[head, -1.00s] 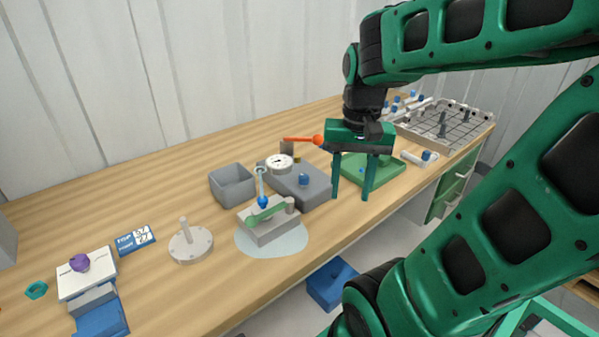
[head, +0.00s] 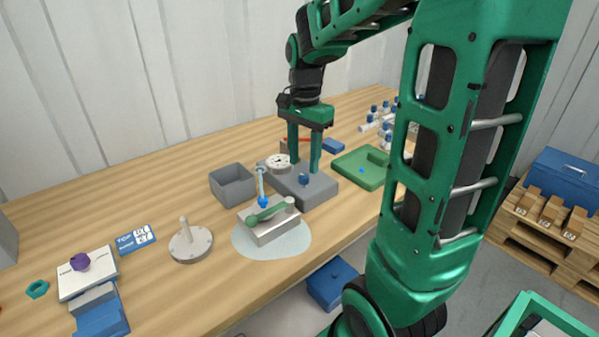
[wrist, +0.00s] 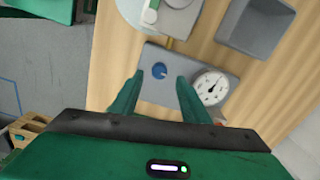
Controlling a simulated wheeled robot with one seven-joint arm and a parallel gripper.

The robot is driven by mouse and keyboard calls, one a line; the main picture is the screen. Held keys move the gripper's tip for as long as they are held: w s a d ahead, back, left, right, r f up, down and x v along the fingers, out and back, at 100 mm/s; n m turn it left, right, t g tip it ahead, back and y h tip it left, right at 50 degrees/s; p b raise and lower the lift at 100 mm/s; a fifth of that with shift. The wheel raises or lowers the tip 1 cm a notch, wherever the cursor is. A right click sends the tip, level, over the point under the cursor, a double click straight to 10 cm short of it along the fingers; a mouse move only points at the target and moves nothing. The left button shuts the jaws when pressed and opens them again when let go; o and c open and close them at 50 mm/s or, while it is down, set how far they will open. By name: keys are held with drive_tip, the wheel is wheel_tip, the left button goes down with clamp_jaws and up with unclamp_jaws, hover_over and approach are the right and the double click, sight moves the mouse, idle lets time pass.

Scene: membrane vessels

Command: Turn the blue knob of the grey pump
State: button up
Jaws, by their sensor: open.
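The grey pump (head: 318,190) is a low grey block on the bench. It carries a round white gauge (head: 279,162) and a blue knob (head: 304,179) near its front. In the wrist view the blue knob (wrist: 159,71) lies just beyond my fingertips and a little left of the middle between them. The gauge (wrist: 210,87) is beside the right finger there. My gripper (head: 304,170) points down over the pump with its fingers apart and nothing between them. It also shows in the wrist view (wrist: 160,78). I cannot tell the exact height of the fingertips above the pump.
A grey vessel with a green handle (head: 268,222) stands in front of the pump on a pale puddle-shaped patch (head: 245,243). A grey open bin (head: 233,184) is to the left. A green tray (head: 357,168) is to the right. A red-orange lever (head: 284,140) is behind my gripper.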

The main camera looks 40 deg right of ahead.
sight(304, 175)
drive_tip(key=shift+f, duration=2.1)
